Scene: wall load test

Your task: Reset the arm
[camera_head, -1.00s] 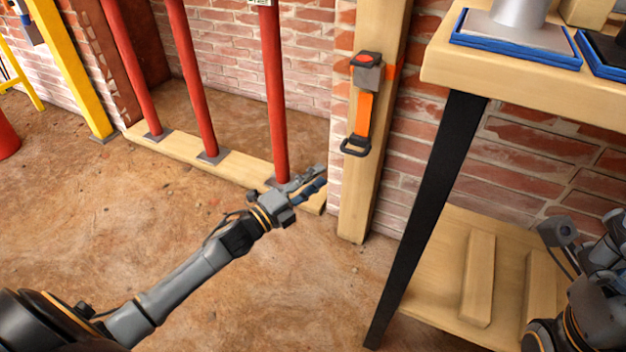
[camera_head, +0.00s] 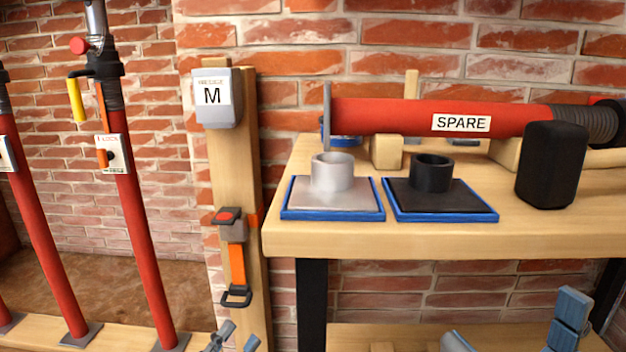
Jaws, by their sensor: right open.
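My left gripper (camera_head: 236,339) shows only its fingertips at the bottom edge, in front of the timber post and the foot of a red prop. The two tips are apart with nothing visible between them, so it looks open. My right gripper (camera_head: 513,323) is at the bottom right, in front of the bench's lower part. Its fingers with blue-grey pads are wide apart and empty. Most of both arms is out of the picture.
A wooden bench (camera_head: 350,238) holds a red SPARE prop (camera_head: 400,117), a grey socket plate (camera_head: 333,194), a black socket plate (camera_head: 437,200) and a black speaker-like block (camera_head: 551,165). Red props (camera_head: 140,235) stand left. The post (camera_head: 231,160) carries an M box (camera_head: 217,97) and orange strap (camera_head: 237,265).

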